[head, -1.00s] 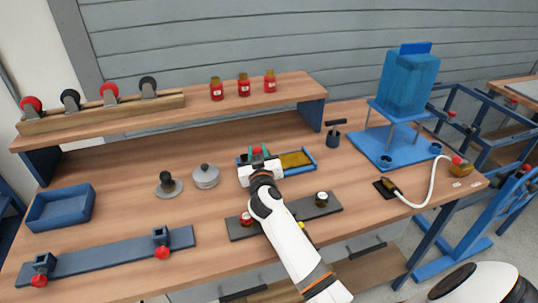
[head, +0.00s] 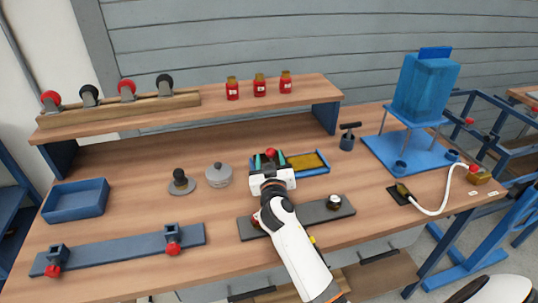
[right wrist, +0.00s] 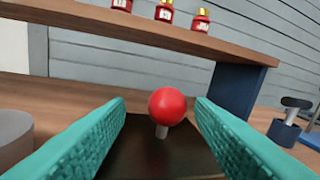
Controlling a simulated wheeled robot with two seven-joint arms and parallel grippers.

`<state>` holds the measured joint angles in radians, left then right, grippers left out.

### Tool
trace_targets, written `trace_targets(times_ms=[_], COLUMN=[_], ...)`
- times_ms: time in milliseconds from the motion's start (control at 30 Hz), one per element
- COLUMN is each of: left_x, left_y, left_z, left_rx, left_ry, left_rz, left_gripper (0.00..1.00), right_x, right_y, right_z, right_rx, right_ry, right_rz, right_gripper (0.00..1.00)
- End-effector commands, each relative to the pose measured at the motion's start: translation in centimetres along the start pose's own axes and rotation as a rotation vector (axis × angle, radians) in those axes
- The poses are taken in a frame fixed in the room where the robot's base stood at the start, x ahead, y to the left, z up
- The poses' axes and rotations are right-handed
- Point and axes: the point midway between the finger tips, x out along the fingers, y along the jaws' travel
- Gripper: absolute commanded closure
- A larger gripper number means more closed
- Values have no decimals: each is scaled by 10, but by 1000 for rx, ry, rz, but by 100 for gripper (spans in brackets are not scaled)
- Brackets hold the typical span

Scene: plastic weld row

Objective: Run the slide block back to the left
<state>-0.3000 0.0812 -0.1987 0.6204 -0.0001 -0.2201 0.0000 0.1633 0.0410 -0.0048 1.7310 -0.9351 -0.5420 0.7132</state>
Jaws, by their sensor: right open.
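The slide block is a dark block with a red ball knob (right wrist: 167,106) on a short pale stem. The knob also shows in the head view (head: 270,154), at the left part of a blue frame (head: 325,171) with a yellow inside. My right gripper (head: 270,162) is over that left part, its teal fingers on either side of the knob. In the right wrist view the right gripper (right wrist: 161,108) is open, with gaps between both fingers and the knob. The gripper hides much of the block and the frame's left end. My left gripper is not in view.
A grey lidded pot (head: 219,175) and a black-knobbed stamp (head: 181,182) stand left of the frame. A dark bar (head: 318,216) lies in front under my arm. The shelf (head: 210,105) runs behind. A black-handled tool in a cup (head: 347,138) stands right.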

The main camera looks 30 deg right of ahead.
Motion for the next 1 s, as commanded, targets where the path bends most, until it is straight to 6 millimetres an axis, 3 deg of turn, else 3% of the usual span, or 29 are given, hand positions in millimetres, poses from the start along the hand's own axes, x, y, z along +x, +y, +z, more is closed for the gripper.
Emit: trace_targets(times_ms=[100,300,867,1000], left_x=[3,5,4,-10], left_y=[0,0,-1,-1], left_z=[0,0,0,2], left_rx=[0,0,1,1], left_ry=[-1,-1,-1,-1], left_rz=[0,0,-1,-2], left_gripper=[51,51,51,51], right_x=[-22,-43,-46,-46], right_y=[1,2,1,-1], right_z=[-2,-1,1,15], right_rx=[2,1,0,0], right_ry=[2,0,-1,-1], right_rz=[2,3,2,2], right_gripper=[51,51,51,51])
